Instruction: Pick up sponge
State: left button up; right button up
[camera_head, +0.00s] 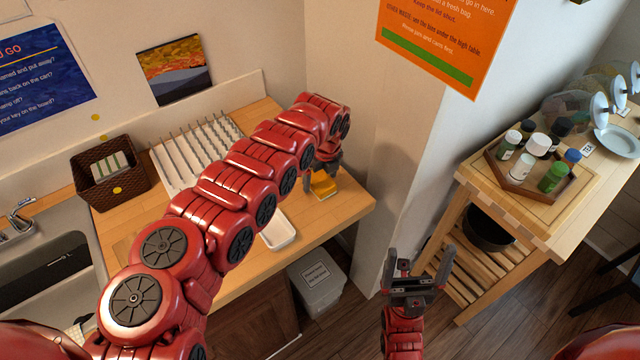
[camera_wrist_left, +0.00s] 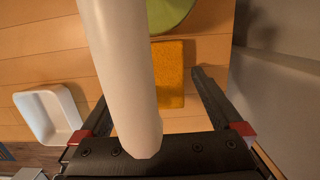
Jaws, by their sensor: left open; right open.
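The yellow-orange sponge (camera_head: 324,188) lies on the wooden counter near its right end. In the left wrist view the sponge (camera_wrist_left: 172,75) lies flat beyond my open fingers, partly hidden by a pale cylinder (camera_wrist_left: 118,65). My left gripper (camera_head: 321,180) is open just above and beside the sponge; its fingers hold nothing that I can make out. One finger tip shows to the right of the sponge in the wrist view; the other is partly behind the cylinder. My right gripper (camera_head: 418,262) is open and empty, in front of the wall corner, away from the sponge.
A green round thing (camera_wrist_left: 168,12) is beside the sponge. A white tray (camera_head: 279,231) lies near the counter's front edge. A white drying rack (camera_head: 180,165) and brown basket (camera_head: 128,190) stand left. The wall is close right of the sponge. A wooden cart (camera_head: 475,172) holds bottles.

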pick_arm(q)
jog(key=c, duration=1.3)
jog(key=shift+r, duration=0.15)
